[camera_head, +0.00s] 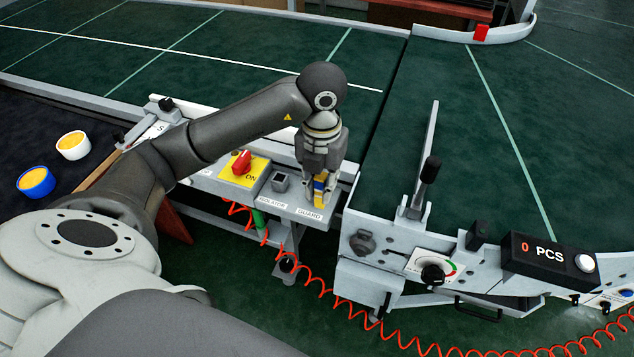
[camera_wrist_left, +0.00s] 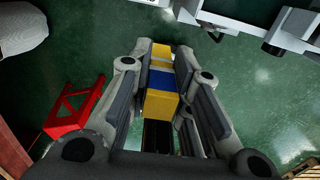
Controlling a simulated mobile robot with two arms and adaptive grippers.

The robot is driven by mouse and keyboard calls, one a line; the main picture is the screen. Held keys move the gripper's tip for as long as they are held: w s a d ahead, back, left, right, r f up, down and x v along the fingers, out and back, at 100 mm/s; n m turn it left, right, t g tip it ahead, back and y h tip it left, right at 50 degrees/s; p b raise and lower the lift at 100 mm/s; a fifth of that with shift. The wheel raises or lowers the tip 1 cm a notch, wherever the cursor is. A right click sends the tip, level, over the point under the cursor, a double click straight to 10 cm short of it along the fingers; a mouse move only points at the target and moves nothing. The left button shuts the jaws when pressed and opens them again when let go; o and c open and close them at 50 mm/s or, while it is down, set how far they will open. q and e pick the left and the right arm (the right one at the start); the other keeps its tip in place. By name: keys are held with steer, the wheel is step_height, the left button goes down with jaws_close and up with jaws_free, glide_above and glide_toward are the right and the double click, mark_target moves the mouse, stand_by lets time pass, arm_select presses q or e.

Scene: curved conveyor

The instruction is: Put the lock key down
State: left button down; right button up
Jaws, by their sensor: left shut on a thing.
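The lock key (camera_wrist_left: 161,79) is a yellow block with a blue band and lies between the two fingers of my left gripper (camera_wrist_left: 158,95) in the left wrist view. My left gripper (camera_head: 320,190) is shut on it. In the head view the yellow and blue key (camera_head: 319,186) shows below the fingers, over the panel shelf by the GUARD label (camera_head: 309,213). I cannot tell whether the key touches the shelf. My right gripper is not in view.
A dark square socket (camera_head: 280,181) sits left of the key by the ISOLATOR label, beside a red knob (camera_head: 241,163) on a yellow ON plate. A lever (camera_head: 430,170) and a counter box (camera_head: 548,255) stand to the right. A red coiled cable (camera_head: 318,286) hangs below.

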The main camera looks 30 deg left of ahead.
arm_select(q)
steer(key=w+a+f, duration=0.2)
steer(key=w+f, duration=0.1)
steer(key=w+a+f, duration=0.2)
steer(key=w+f, duration=0.1)
steer(key=w+a+f+p, duration=0.1)
steer(key=w+a+f, duration=0.1)
steer(key=f, duration=0.1)
steer(key=shift+w+a, duration=0.4)
step_height(320, 180, down, 3)
steer(key=shift+r+p, duration=0.15)
steer(key=shift+p, duration=0.3)
steer(key=c, duration=1.7)
jaws_free()
steer(key=shift+c, duration=0.2)
steer(key=o, duration=0.4)
